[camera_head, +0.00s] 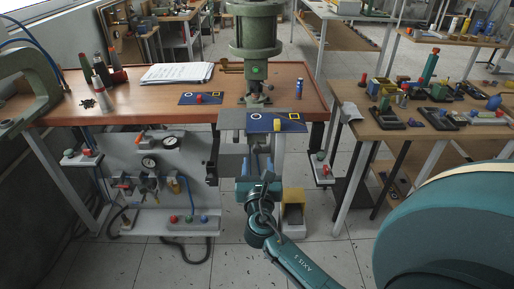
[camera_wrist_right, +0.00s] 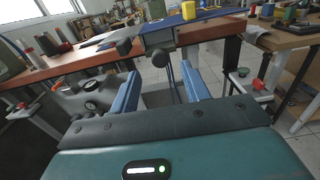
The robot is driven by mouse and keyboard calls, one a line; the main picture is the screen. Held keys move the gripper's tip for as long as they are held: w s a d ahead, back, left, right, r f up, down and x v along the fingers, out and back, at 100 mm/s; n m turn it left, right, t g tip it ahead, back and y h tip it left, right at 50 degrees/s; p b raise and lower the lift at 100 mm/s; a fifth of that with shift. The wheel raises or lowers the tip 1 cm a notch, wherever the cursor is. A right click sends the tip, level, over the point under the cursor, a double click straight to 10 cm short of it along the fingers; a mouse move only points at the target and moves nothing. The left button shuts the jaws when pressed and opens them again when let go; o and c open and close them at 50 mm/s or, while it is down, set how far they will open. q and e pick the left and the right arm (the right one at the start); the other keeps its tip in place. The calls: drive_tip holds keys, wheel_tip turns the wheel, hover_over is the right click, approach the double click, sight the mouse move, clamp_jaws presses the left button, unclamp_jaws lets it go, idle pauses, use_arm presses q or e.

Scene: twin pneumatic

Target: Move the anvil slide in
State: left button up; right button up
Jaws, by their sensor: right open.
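The anvil slide is a grey block (camera_head: 232,121) that juts out past the table's front edge under the green press (camera_head: 255,35). In the right wrist view the slide's grey front end (camera_wrist_right: 158,38) is ahead, with a dark round knob (camera_wrist_right: 168,47) hanging in front. My right gripper (camera_head: 258,168) is below and in front of the slide. Its two blue fingers (camera_wrist_right: 160,90) are apart with nothing between them. My left gripper is not in view.
The wooden table (camera_head: 150,105) holds papers (camera_head: 178,73), a second blue plate (camera_head: 200,98) and a blue can (camera_head: 299,88). A pneumatic panel (camera_head: 165,170) stands below on the left. A side table (camera_head: 350,100) with several parts is on the right.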

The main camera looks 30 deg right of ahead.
sight(257, 151)
drive_tip(key=x, duration=0.7)
drive_tip(key=shift+w+d, duration=0.1)
drive_tip(key=shift+w, duration=0.05)
drive_tip(key=shift+c, duration=0.5)
clamp_jaws()
